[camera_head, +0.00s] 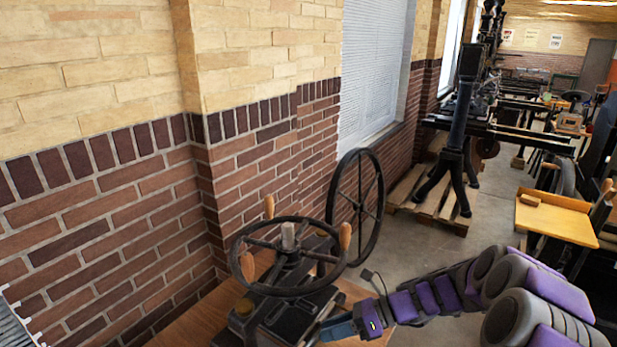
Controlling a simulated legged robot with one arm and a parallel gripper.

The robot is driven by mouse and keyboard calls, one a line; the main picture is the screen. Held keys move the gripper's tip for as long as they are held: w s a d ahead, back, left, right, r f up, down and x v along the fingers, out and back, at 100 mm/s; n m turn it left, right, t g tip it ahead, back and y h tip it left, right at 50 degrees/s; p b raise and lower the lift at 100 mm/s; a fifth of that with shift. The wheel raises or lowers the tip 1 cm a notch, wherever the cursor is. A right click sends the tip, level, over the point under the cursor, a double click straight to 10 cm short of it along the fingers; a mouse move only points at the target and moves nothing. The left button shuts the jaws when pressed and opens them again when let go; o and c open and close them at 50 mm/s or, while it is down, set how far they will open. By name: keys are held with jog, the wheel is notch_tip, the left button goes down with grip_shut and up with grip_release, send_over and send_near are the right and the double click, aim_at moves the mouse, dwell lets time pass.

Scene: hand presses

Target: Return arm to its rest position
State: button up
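My arm, purple and grey, reaches from the lower right toward the hand press. My gripper (338,328) is at the arm's left end, low beside the dark body of the press. Its fingers are small and partly out of clear sight, so I cannot tell whether they are open or shut. The hand press (285,310) stands on a wooden bench top. Its horizontal black handwheel (290,256) with several wooden handles is above and to the left of my gripper.
A large spoked wheel (357,207) stands upright behind the press. A brick wall (95,235) closes off the left side. Farther back are a pallet (410,190) under a tall press and a yellow wooden tray (555,218). Grey floor (440,240) lies open between.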

jog(key=s+a+r+n+g+h, duration=0.1)
jog(key=s+r+n+h, duration=0.2)
jog(key=s+n, duration=0.45)
jog(key=s+a+r+n+g+h, duration=0.1)
jog(key=s+r+n+g+h, duration=0.3)
jog(key=s, duration=0.6)
jog(key=s+d+n+t+h, duration=0.2)
jog(key=s+d+n+h, duration=0.1)
jog(key=s+d+n, duration=0.2)
jog(key=s+d+n+t+h, duration=0.2)
jog(key=s+d+n+h, duration=0.1)
jog(key=s+d+n, duration=0.2)
jog(key=s+n, duration=0.2)
jog(key=s, duration=0.2)
jog(key=shift+s+d+r, duration=0.15)
jog(key=shift+s, duration=0.1)
